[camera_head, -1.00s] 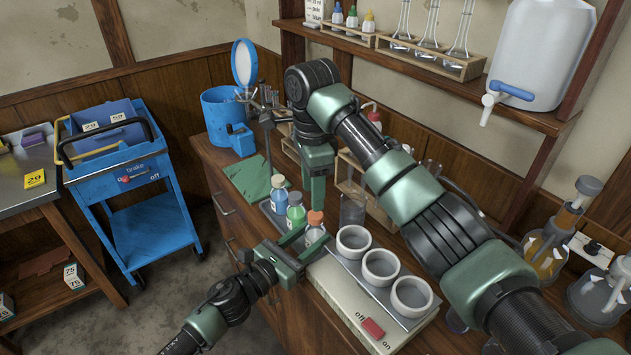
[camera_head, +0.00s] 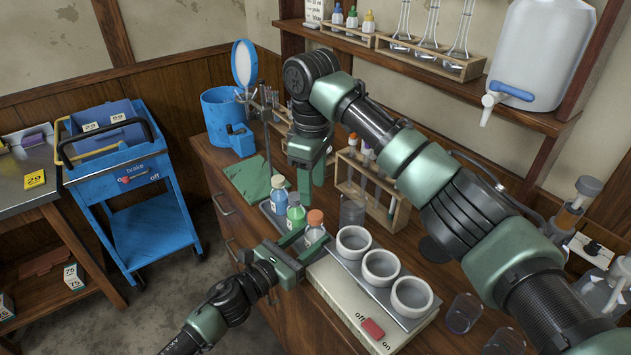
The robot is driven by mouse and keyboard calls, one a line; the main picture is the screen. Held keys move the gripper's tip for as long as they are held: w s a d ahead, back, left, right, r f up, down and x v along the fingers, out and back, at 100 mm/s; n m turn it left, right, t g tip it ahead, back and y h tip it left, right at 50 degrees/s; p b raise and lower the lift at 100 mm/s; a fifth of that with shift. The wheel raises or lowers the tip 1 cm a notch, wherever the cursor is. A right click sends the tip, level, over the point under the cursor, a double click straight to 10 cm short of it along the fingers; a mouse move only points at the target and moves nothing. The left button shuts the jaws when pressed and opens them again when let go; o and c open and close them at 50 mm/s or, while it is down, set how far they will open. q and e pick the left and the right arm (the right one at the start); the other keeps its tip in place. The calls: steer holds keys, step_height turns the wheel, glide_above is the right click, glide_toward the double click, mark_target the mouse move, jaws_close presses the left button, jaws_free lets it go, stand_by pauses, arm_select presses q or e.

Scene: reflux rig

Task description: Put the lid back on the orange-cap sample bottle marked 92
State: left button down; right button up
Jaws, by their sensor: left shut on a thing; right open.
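The orange-cap sample bottle (camera_head: 315,232) stands at the near end of a row of small bottles on the bench; its number cannot be read here. Its orange cap (camera_head: 315,217) shows on top of it. My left gripper (camera_head: 296,250) is shut on this bottle's side, low at the bench edge. My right gripper (camera_head: 308,190) is open and points down, above and behind the bottle, apart from it. Nothing shows between its fingers.
A green-cap bottle (camera_head: 296,212) and a blue-cap bottle (camera_head: 279,193) stand beside it. Three white bowls (camera_head: 381,266) sit on a hotplate (camera_head: 352,308) to the right. A green sheet (camera_head: 247,176) lies left.

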mark_target(316, 215)
steer(key=n, duration=0.4)
steer(key=shift+d+r+n, duration=0.1)
steer(key=shift+n, duration=0.3)
steer(key=n, duration=0.4)
steer(key=shift+n, duration=0.3)
steer(key=n, duration=0.7)
steer(key=shift+s+d+r, duration=0.1)
steer(key=shift+d+r, duration=0.05)
steer(key=shift+d, duration=0.05)
steer(key=shift+f, duration=4.05)
